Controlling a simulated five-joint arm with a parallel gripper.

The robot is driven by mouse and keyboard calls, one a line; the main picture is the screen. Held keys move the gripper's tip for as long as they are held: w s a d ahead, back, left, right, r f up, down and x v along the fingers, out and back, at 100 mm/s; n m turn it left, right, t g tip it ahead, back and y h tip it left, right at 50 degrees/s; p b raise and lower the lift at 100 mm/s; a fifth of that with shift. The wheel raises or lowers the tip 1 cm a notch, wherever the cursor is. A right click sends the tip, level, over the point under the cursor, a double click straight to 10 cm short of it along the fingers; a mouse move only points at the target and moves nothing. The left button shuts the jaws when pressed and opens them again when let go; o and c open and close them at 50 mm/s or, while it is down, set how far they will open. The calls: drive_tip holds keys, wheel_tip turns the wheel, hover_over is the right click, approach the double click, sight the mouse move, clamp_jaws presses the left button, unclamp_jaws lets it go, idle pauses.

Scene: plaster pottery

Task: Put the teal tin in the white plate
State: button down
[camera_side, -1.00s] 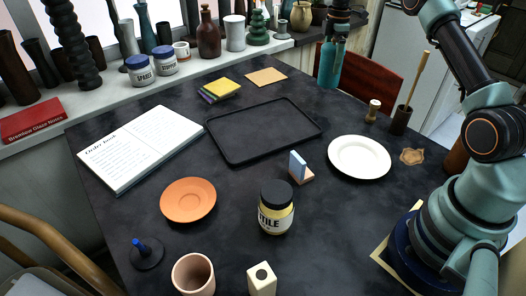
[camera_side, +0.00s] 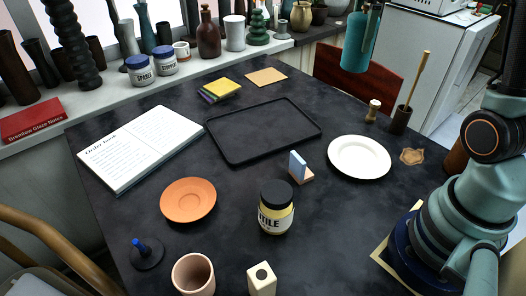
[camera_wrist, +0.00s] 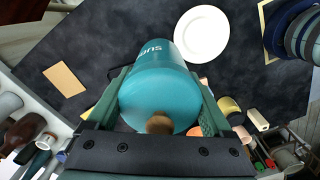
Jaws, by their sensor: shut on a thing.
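The teal tin (camera_side: 358,43) hangs in the air at the top of the side view, past the far edge of the table. In the wrist view the tin (camera_wrist: 160,90) fills the middle, with lettering on its side and a brown knob at its near end. My gripper (camera_wrist: 160,78) is shut on the tin, one finger on each side. In the side view the gripper is mostly cut off by the top edge. The white plate (camera_side: 359,170) lies empty on the right of the table, below and apart from the tin. It also shows in the wrist view (camera_wrist: 202,52).
A small cork-topped bottle (camera_side: 373,110) and a dark cup with a brush (camera_side: 400,119) stand behind the plate. A blue-and-tan block (camera_side: 300,167) is left of it. A black tray (camera_side: 263,131), an orange saucer (camera_side: 188,200) and a labelled jar (camera_side: 276,208) stand farther left.

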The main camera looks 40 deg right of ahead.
drive_tip(key=s+a, duration=0.6)
drive_tip(key=s, duration=0.5)
drive_tip(key=shift+m, duration=0.4)
wheel_tip(320, 180, down, 20)
drive_tip(key=shift+d+f, duration=0.1)
drive_tip(key=shift+f, duration=0.1)
unclamp_jaws()
drive_tip(key=shift+f, duration=0.1)
wheel_tip(320, 180, up, 12)
drive_tip(key=shift+r, duration=0.2)
